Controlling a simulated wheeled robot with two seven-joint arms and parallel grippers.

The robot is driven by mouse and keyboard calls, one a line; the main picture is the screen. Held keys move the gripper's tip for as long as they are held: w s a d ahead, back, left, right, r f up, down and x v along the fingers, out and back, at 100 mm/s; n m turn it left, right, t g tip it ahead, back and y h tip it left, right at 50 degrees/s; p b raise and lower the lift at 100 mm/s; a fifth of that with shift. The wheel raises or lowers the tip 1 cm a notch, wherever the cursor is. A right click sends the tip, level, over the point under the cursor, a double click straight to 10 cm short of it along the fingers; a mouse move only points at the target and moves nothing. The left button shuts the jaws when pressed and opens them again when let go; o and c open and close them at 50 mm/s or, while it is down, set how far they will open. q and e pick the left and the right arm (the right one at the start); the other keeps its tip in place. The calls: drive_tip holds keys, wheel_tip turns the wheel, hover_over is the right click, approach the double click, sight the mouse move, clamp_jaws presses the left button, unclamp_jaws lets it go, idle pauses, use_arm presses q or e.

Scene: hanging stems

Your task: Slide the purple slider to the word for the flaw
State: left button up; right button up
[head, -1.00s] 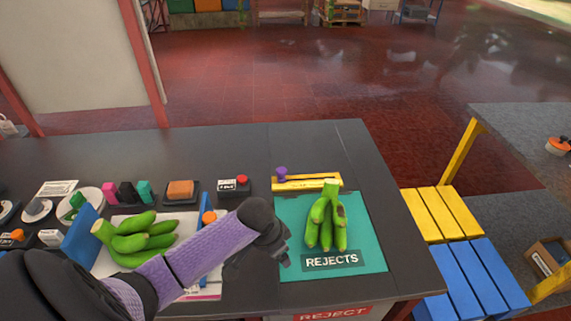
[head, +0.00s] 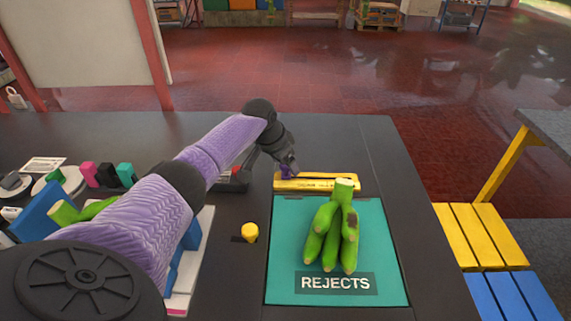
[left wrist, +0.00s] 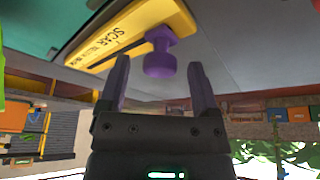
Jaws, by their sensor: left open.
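The yellow slider bar (head: 325,182) lies at the back edge of the teal REJECTS mat (head: 290,230). Its purple slider (left wrist: 160,55) stands at the bar's left end as seen from my head. In the left wrist view the word SCAR shows beside it; the further words are too small to read. A green banana bunch (head: 322,238) lies on the mat, with a dark brown patch on its right finger. My left gripper (head: 288,170) is open at the slider, which shows between and just beyond its fingertips in the left wrist view (left wrist: 160,68). My right gripper is out of view.
A yellow knob (head: 250,232) stands left of the mat. My left arm crosses over a blue-sided holder (head: 38,212) with more green bananas. Pink, black and teal blocks (head: 108,175) stand farther left. The dark table right of the mat is clear.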

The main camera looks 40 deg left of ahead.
use_arm(q)
clamp_jaws()
idle(0.3)
idle(1.1)
